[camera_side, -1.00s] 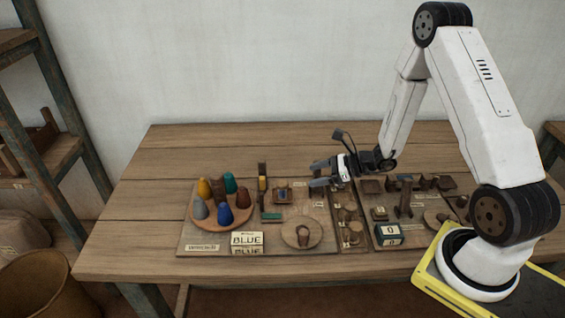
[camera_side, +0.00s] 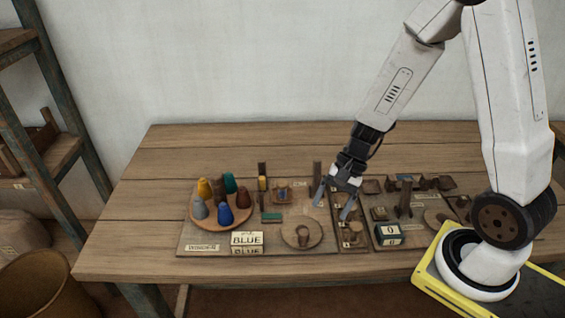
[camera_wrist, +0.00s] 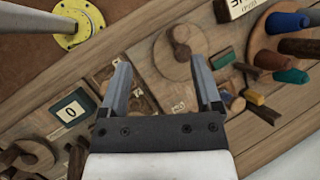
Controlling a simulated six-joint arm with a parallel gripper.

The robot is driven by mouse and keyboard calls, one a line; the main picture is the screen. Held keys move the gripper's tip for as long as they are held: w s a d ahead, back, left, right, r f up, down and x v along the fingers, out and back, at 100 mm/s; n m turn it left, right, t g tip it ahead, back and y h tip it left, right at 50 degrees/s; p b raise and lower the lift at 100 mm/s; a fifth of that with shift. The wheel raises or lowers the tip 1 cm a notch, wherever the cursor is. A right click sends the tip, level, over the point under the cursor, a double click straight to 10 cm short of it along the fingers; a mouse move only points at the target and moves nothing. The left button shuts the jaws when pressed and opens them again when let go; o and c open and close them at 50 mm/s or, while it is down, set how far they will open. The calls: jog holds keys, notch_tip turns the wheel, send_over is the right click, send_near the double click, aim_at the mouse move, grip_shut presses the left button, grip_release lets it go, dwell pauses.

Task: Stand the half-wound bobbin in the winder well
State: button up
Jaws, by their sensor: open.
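My gripper (camera_side: 333,204) is open and empty, pointing down above the board near the narrow tray (camera_side: 352,247). In the wrist view its two fingers (camera_wrist: 162,68) are spread apart with nothing between them. The disc also shows in the wrist view (camera_wrist: 165,62), just beyond the fingers. Small round wooden pieces lie in the tray, partly hidden by my fingers. I cannot tell which piece is the half-wound bobbin, or which recess is the winder well.
A round tray (camera_side: 205,224) of several coloured cones stands at the left. A BLUE sign (camera_side: 246,239) and a box reading 0 (camera_side: 389,235) stand near the front. A dark post (camera_side: 317,170) rises behind the gripper. The table's back strip is clear.

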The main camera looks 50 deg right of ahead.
jog(key=r+n+h, duration=0.2)
jog(key=n, duration=0.2)
jog(key=r+n+t+h, duration=0.1)
jog(key=n+h, duration=0.1)
jog(key=n, duration=0.2)
jog(key=s+d+r+n+t+h, duration=0.1)
jog(key=r+n+h, duration=0.1)
jog(key=n, duration=0.2)
jog(key=shift+r+n, duration=0.3)
jog(key=shift+n, duration=0.1)
